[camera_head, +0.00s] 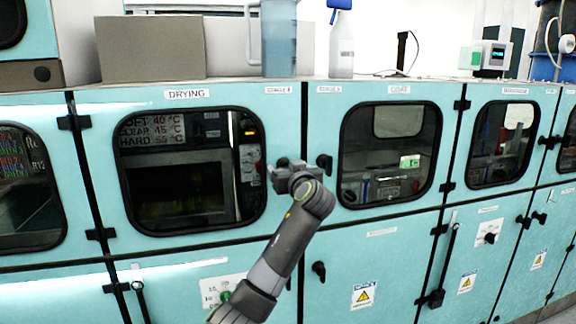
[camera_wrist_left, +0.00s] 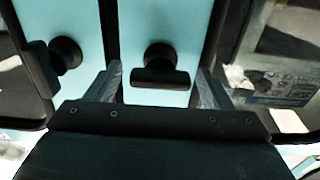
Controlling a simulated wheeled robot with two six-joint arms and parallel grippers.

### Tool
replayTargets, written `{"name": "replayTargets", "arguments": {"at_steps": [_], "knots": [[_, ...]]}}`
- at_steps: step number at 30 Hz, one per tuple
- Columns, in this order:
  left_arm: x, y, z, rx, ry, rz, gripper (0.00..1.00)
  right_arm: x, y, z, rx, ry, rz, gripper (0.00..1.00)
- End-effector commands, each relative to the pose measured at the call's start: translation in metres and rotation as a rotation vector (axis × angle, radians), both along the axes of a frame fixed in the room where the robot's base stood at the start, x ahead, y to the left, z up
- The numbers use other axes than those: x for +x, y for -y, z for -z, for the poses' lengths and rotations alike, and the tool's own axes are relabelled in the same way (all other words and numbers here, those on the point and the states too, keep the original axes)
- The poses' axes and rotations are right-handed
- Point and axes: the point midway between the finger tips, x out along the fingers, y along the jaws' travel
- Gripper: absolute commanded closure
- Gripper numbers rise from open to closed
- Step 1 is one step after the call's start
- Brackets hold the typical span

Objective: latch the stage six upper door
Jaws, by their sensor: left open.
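Two teal upper doors with dark windows meet at a black seam; the small stage labels are too blurred to read. The left one, labelled DRYING (camera_head: 186,94), has a wide window; the right one, labelled COAT (camera_head: 400,90), has its own. A black turn handle (camera_head: 324,163) shows just right of my left gripper (camera_head: 280,172). In the left wrist view my left gripper (camera_wrist_left: 160,88) is open, with a black handle (camera_wrist_left: 160,68) between its fingers, its bar level; contact cannot be told. My right gripper is out of view.
A grey box (camera_head: 150,48), a blue-grey jug (camera_head: 279,38) and a bottle (camera_head: 342,45) stand on the cabinet top. Lower doors carry handles, including a black one (camera_head: 319,271), and warning signs. The space before the COAT window (camera_head: 390,150) is clear.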

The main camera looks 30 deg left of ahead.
Motion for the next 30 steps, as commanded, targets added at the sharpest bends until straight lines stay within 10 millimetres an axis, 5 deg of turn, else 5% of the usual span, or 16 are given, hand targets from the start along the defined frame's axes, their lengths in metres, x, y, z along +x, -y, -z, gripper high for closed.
{"name": "replayTargets", "arguments": {"at_steps": [10, 20, 30], "knots": [[0.0019, -0.0024, 0.0003, 0.0, 0.0, 0.0, 0.25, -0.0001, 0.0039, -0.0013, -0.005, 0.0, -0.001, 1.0], [0.0018, -0.0023, 0.0003, 0.0, 0.0, 0.0, 0.69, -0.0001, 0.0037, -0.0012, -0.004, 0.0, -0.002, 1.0], [0.002, -0.0021, 0.0, 0.029, -0.036, 0.0, 0.7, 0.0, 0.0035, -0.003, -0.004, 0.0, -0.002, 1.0]]}}
